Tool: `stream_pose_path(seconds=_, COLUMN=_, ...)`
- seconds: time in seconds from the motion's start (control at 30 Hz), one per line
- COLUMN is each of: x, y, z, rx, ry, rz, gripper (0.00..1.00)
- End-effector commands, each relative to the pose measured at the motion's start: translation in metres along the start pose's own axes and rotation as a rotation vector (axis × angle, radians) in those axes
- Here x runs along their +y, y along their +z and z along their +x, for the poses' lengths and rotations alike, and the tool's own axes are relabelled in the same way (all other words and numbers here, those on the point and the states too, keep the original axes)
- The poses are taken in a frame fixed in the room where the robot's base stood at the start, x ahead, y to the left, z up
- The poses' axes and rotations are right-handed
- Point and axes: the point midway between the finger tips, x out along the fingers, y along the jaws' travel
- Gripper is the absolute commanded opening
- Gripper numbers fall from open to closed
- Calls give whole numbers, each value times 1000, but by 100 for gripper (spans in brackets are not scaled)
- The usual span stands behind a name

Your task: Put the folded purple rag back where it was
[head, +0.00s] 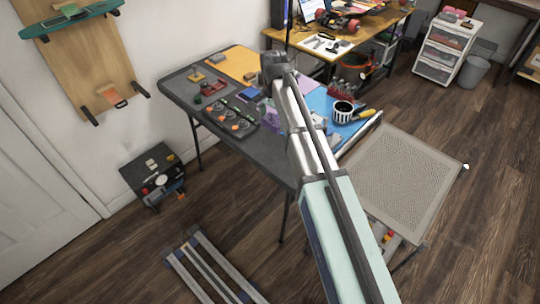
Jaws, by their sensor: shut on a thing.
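A purple patch (270,116), probably the folded purple rag, shows at the left edge of my arm, over the middle of the dark work table (262,160). My arm covers part of it, so I cannot tell whether it lies on the table or is held above it. My arm reaches up from the lower right across the table. Its dark far joint is near the table's back edge. My gripper is hidden behind the arm, and its fingers do not show.
A tray of orange-and-black parts (233,121) lies left of the arm. A striped cup (343,111) and a yellow-handled tool (362,115) are on the blue mat (318,100) to the right. A mesh-topped stand (395,165) adjoins the table. A toolbox (155,177) sits on the floor.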

Motion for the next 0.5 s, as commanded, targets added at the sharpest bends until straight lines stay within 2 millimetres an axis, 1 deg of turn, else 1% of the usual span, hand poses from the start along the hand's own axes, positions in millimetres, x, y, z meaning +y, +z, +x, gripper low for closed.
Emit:
stream_pose_path(seconds=0.03, x=1, y=1, z=12, rx=-3, ry=4, rz=0, gripper=49)
stream_pose_path(seconds=0.1, x=2, y=1, z=28, rx=-3, ry=4, rz=0, gripper=49)
stream_pose_path(seconds=0.3, x=1, y=1, z=74, rx=-2, ry=3, rz=0, gripper=49)
stream_pose_path(seconds=0.4, x=0, y=0, z=96, rx=-2, ry=3, rz=0, gripper=49)
stream_pose_path(seconds=0.5, x=0, y=0, z=113, rx=-1, ry=2, rz=0, gripper=49)
